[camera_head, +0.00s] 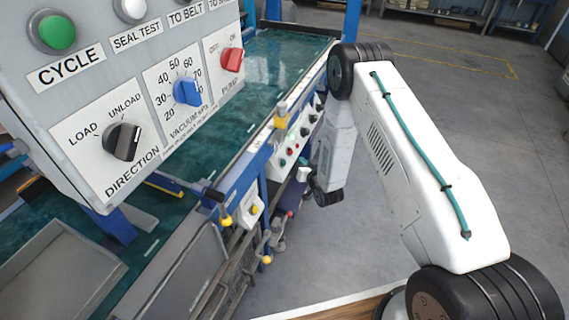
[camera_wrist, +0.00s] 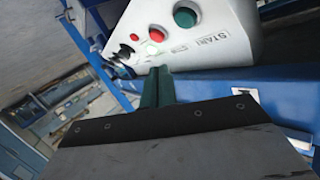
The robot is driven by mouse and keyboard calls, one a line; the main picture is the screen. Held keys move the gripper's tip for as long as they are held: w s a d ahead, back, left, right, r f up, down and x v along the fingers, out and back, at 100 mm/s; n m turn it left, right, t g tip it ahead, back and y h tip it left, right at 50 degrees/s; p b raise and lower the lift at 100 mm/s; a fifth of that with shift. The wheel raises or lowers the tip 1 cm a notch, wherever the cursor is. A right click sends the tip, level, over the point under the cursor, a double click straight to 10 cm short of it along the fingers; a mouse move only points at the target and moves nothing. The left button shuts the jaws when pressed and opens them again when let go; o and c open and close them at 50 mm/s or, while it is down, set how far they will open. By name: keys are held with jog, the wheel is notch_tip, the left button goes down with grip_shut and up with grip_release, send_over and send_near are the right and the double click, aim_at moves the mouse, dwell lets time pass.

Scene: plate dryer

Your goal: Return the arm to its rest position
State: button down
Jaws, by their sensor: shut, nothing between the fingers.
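My arm reaches up from the lower right in the head view, bends at a high elbow, and its forearm hangs down beside the blue-framed machine (camera_head: 262,150). My gripper (camera_wrist: 158,72) shows in the wrist view as two dark green fingers pressed together, empty. The fingertips point at a white control box (camera_wrist: 185,32) with a green button (camera_wrist: 185,17), a red button (camera_wrist: 156,35) and a START label (camera_wrist: 208,42). Whether the fingertips touch the box I cannot tell. In the head view the fingers are not clearly visible.
A large grey panel (camera_head: 60,100) with a black DIRECTION knob (camera_head: 122,141), a blue vacuum dial (camera_head: 187,91) and a red pump switch (camera_head: 232,60) fills the upper left. A green belt (camera_head: 275,60) runs behind it. Open grey floor (camera_head: 500,150) lies to the right.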

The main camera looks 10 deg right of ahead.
jog(key=s+d+f+g+h, duration=0.1)
jog(key=s+d+f+g, duration=0.1)
jog(key=s+f+g, duration=0.5)
jog(key=s+r+g, duration=0.2)
jog(key=s+r, duration=1.1)
jog(key=r, duration=0.4)
jog(key=s+r+n+g, duration=0.1)
jog(key=s+r+g, duration=0.1)
jog(key=s+r, duration=1.1)
jog(key=s+r+g+h, duration=0.1)
jog(key=s+r+g, duration=0.1)
jog(key=s+r, duration=1.1)
notch_tip(320, 180, up, 9)
jog(key=shift+s+f+n+g, duration=0.1)
jog(key=shift+s+n+g, duration=0.2)
jog(key=shift+s+g, duration=0.1)
jog(key=shift+d, duration=0.1)
dwell(2.1)
